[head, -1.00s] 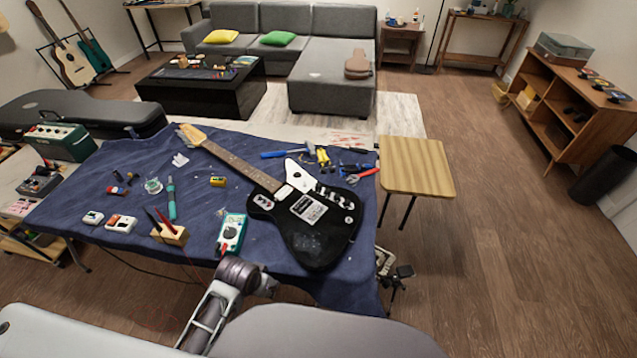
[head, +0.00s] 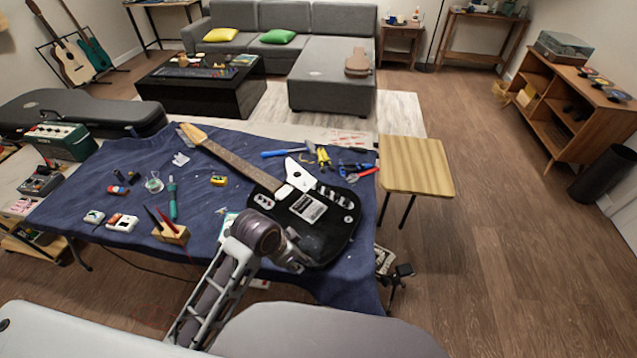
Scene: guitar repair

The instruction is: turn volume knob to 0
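A black electric guitar (head: 335,232) with a white pickguard lies face up on the blue cloth-covered table. Its neck points to the far left. Small light controls (head: 348,219) show near the body's right edge and a small light plate (head: 264,201) on its left side. They are too small to tell which is the volume knob or how it is set. My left gripper (head: 298,264) is over the lower left part of the guitar body and hides some of it. Its fingers are too small and dark to tell open from shut. My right gripper is out of view.
My arm partly covers a teal multimeter (head: 227,222). A wooden block with tools (head: 172,234), a teal soldering iron (head: 172,198) and small pedals (head: 122,222) lie left. Pliers and other hand tools (head: 322,157) lie beyond the guitar. A wooden stool (head: 415,165) stands right.

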